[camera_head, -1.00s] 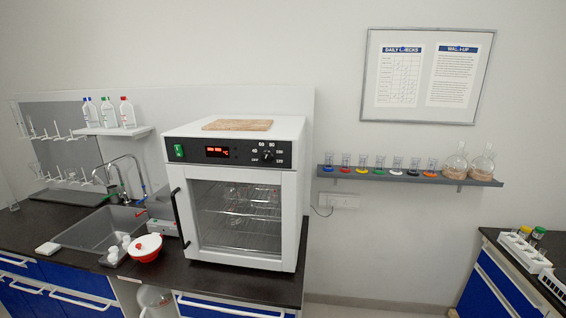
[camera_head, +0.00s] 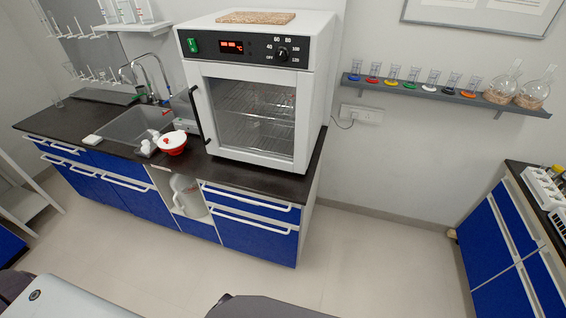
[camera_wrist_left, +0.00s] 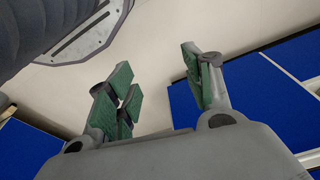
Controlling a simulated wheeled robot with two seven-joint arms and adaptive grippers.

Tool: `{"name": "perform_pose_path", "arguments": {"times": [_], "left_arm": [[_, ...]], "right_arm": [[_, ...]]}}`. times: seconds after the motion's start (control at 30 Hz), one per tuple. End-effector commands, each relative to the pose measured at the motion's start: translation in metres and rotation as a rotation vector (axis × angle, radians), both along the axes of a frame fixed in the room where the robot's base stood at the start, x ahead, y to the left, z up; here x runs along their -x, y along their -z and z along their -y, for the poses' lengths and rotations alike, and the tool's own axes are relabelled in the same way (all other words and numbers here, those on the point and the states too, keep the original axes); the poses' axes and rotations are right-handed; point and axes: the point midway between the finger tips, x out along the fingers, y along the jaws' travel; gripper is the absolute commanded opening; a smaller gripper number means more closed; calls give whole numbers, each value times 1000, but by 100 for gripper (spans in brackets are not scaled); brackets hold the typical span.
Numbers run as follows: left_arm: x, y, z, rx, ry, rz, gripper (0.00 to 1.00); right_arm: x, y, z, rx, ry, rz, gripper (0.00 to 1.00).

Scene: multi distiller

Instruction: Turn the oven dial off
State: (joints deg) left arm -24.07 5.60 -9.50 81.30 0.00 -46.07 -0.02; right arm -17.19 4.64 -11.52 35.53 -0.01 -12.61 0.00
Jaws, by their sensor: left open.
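The white oven (camera_head: 262,90) stands on the dark counter in the head view, its glass door closed. Its black dial (camera_head: 283,54) is at the right of the dark control panel, inside a ring of printed numbers. The dial's exact setting is too small to read. A red display (camera_head: 231,47) is lit, and a green switch (camera_head: 193,45) is at the panel's left. My left gripper (camera_wrist_left: 160,90) is open and empty in the left wrist view, over the floor and blue cabinet fronts, away from the oven. My right gripper is not in view.
A sink (camera_head: 135,128) and a red and white bowl (camera_head: 173,143) are left of the oven. A brown board (camera_head: 256,17) lies on top. A wall shelf (camera_head: 440,94) with beakers and flasks is to the right. The floor (camera_head: 370,255) before the cabinets is clear.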

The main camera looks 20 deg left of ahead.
Motion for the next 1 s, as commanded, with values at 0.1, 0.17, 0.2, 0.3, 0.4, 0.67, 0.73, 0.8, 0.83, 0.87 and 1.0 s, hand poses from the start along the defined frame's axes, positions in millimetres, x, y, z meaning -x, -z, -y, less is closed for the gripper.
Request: {"name": "perform_pose_path", "arguments": {"times": [0.1,0.17,0.2,0.3,0.4,0.67,0.73,0.8,0.83,0.87,1.0], "left_arm": [[-17,-27,2,1,-1,15,51],[-24,-40,3,1,0,21,51],[-29,-49,4,2,0,25,51],[-40,-73,5,2,2,36,51],[-51,-97,7,1,6,49,51],[-78,-167,10,-3,26,93,51],[-85,-187,12,-5,37,108,51],[-93,-208,13,-7,50,127,51],[-96,-218,14,-9,56,135,51],[-99,-227,15,-11,64,143,51],[-116,-275,20,-22,109,196,51]], "right_arm": [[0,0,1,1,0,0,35],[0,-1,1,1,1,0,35],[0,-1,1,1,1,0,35],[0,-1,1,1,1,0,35],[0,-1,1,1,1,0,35],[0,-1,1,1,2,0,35],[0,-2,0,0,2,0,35],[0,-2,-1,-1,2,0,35],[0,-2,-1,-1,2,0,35],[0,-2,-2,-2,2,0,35],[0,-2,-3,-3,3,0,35]]}}
